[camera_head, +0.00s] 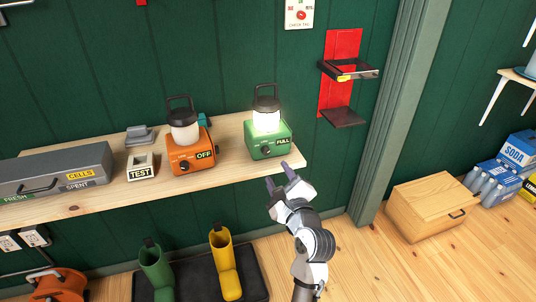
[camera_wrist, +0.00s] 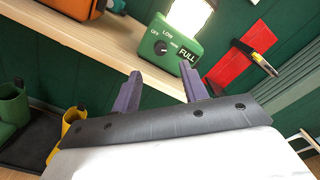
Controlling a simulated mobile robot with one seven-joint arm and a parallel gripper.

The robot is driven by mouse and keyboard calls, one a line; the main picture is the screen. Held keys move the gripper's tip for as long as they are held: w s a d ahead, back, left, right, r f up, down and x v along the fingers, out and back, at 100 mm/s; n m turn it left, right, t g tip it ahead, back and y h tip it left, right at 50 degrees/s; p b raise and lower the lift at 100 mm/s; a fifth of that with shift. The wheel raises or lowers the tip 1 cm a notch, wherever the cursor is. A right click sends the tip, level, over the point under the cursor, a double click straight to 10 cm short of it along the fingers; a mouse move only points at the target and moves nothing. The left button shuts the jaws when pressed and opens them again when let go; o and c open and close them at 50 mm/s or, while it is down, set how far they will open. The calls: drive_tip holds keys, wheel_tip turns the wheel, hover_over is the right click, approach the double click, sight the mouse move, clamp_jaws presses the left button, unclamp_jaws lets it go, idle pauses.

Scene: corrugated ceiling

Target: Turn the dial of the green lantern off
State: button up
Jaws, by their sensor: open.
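The green lantern (camera_head: 268,146) stands at the right end of the wooden shelf, its lamp glowing. Its front carries a "FULL" label and a small dark dial. In the wrist view the green lantern (camera_wrist: 185,48) shows the dial (camera_wrist: 161,48) with OFF, LOW and a third, unreadable mark around it. The dial's pointer direction is too small to be sure of. My gripper (camera_head: 279,181) is just in front of and below the lantern, near the shelf's front edge. In the wrist view its two purple fingers (camera_wrist: 158,88) are apart with nothing between them, not touching the dial.
An orange lantern (camera_head: 190,155) labelled "OFF" stands to the left on the shelf (camera_head: 220,178), with a "TEST" block (camera_head: 141,167) and a grey cell box (camera_head: 55,172) further left. A red wall bracket (camera_head: 341,75) is to the right. Boots (camera_head: 224,262) stand below on a mat.

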sight(266, 152)
drive_tip(key=p+x, duration=0.1)
drive_tip(key=x, duration=0.8)
drive_tip(key=shift+p, duration=0.3)
clamp_jaws()
